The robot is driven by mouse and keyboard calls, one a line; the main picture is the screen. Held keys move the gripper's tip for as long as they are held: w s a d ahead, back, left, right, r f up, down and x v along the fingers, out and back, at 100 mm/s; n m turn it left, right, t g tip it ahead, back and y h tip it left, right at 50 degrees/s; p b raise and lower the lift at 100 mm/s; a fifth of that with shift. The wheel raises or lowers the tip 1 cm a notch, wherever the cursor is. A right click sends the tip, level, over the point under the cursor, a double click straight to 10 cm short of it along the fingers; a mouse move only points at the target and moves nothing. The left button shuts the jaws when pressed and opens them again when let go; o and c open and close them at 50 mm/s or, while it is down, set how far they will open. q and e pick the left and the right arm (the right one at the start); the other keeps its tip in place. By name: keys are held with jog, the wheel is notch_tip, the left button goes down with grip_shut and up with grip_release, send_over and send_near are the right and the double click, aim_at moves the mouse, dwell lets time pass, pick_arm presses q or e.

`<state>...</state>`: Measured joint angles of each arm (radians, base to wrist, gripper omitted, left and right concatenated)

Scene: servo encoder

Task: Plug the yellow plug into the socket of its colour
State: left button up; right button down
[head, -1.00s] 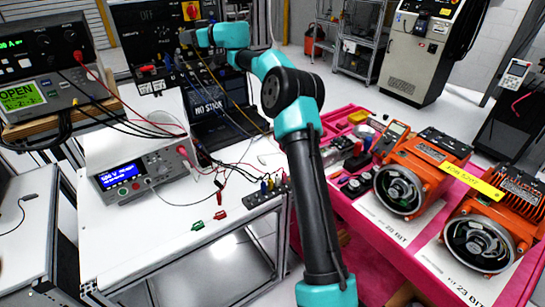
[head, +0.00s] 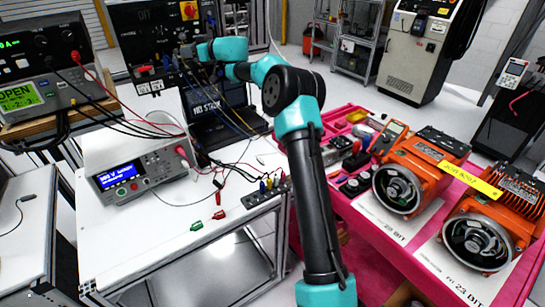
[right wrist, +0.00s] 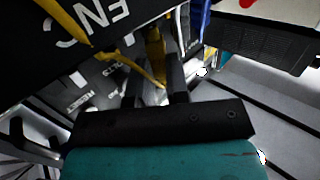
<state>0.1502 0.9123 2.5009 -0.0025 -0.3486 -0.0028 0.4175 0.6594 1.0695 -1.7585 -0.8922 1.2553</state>
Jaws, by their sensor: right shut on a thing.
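My right gripper (head: 188,53) is at the dark instrument panel (head: 128,38) at the back, in front of its lower right part. In the right wrist view its two fingers (right wrist: 160,88) are shut on the yellow plug (right wrist: 154,48), which points away from the camera. A yellow cable (right wrist: 62,18) runs off to the upper left. In the head view the plug is too small and covered to make out clearly. The yellow socket cannot be picked out, and I cannot tell whether the plug touches the panel. My left gripper is not in view.
A laptop (head: 215,122) stands below my right gripper, with loose cables hanging across it. A blue part (right wrist: 196,22) is close right of the plug. A bench meter (head: 140,175) sits on the white table. Red and green clips (head: 208,220) lie near its front edge.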

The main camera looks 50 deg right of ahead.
jog(key=shift+f, duration=0.25)
dwell(0.3)
jog(key=shift+f, duration=0.8)
jog(key=shift+f, duration=0.2)
dwell(1.4)
jog(key=c, duration=1)
grip_release()
jog(key=shift+c, duration=0.2)
jog(key=shift+r, duration=0.1)
notch_tip(320, 180, up, 7)
